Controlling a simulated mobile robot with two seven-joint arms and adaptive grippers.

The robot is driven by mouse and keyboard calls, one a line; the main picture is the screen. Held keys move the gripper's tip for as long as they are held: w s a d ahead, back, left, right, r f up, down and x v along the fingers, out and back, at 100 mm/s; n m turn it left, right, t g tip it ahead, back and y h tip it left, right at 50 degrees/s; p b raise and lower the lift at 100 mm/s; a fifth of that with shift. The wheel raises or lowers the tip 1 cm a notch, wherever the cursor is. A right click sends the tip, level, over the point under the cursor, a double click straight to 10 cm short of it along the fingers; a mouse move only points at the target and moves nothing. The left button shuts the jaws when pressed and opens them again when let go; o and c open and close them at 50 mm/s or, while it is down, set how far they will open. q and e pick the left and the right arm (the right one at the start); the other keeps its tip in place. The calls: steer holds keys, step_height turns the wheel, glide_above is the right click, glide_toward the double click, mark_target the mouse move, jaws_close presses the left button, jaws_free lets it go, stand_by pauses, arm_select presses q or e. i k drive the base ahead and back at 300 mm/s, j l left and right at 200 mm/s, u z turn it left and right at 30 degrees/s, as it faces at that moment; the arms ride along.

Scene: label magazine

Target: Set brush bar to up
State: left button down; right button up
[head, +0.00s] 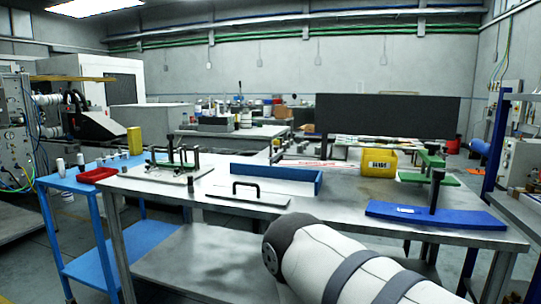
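I cannot single out the brush bar or tell its position. On the grey metal table (350,198) stand several small fixtures. A white plate with a black handle (248,192) lies in front of a long blue upright panel (290,178). A white base with dark posts and small clamps (167,171) is at the left. A blue base plate (436,216) with a black post and a green bracket behind it is at the right. One of my arms, a white link with dark bands, crosses the lower right. Neither gripper shows.
A yellow bin (379,162) stands toward the table's back, below a wide black panel (388,116). The table's front middle is mostly bare.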

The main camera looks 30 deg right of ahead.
mark_target(277, 156)
steer(key=i+l, duration=0.4)
steer(key=l, duration=0.15)
steer(key=i+l, duration=0.4)
steer(key=l, duration=0.15)
steer(key=l+z, duration=0.05)
